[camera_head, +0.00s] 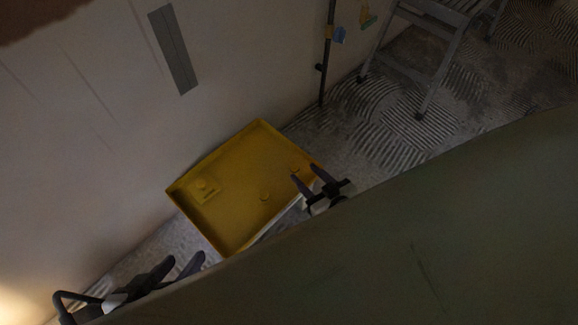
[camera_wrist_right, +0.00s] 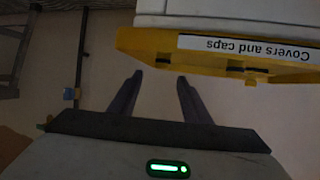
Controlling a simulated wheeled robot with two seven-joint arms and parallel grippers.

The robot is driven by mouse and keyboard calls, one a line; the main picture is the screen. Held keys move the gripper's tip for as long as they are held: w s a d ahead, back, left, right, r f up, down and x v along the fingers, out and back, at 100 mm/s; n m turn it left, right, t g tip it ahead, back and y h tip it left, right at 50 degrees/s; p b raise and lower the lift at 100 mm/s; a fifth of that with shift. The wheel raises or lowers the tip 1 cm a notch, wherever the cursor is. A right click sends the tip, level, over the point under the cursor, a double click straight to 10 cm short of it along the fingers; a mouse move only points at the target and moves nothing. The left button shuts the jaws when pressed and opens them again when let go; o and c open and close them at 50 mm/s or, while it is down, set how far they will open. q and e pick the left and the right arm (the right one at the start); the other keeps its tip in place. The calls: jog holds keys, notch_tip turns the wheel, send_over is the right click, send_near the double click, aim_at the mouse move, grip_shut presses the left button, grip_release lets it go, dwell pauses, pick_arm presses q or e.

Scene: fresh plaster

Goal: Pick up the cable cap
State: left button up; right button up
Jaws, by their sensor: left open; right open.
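A yellow tray (camera_head: 232,158) lies in the middle of the head view. In it are a square plate with a raised middle (camera_head: 205,188), a small rounded yellow piece (camera_head: 264,197) and another small piece (camera_head: 294,172) near the right edge. I cannot tell which one is the cable cap. My right gripper (camera_head: 305,174) is open and empty at the tray's right edge, close to that last piece. It also shows open in the right wrist view (camera_wrist_right: 160,76), beside the tray's yellow edge (camera_wrist_right: 150,42). My left gripper (camera_head: 186,257) is open and empty, below and left of the tray.
A label (camera_wrist_right: 250,47) reading "Covers and caps" appears upside down on the tray's edge. A grey ladder (camera_head: 440,60) and a dark upright pole (camera_head: 326,60) stand at the upper right. A pale wall rises behind the tray. A large dark green surface (camera_head: 440,230) fills the lower right.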

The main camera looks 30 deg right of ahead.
aim_at(292, 164)
jog(key=b+x, duration=0.1)
jog(key=x, duration=0.1)
jog(key=b+x, duration=0.1)
jog(key=x, duration=0.1)
jog(key=shift+w+f, duration=0.2)
jog(key=shift+f, duration=0.3)
jog(key=b+x, duration=0.4)
jog(key=x, duration=0.1)
jog(key=shift+w+a+f, duration=0.15)
jog(key=shift+w+a, duration=0.05)
jog(key=shift+w, duration=0.45)
pick_arm(q)
jog(key=d+r+t+h, duration=0.1)
jog(key=r, duration=0.1)
jog(key=w+d+r+h, duration=0.1)
jog(key=d+r, duration=0.1)
jog(key=shift+w+d+r+t+h, duration=0.1)
jog(key=shift+w+d+t+h, duration=0.1)
jog(key=shift+d+t+h, duration=0.15)
pick_arm(e)
jog(key=c, duration=1.1)
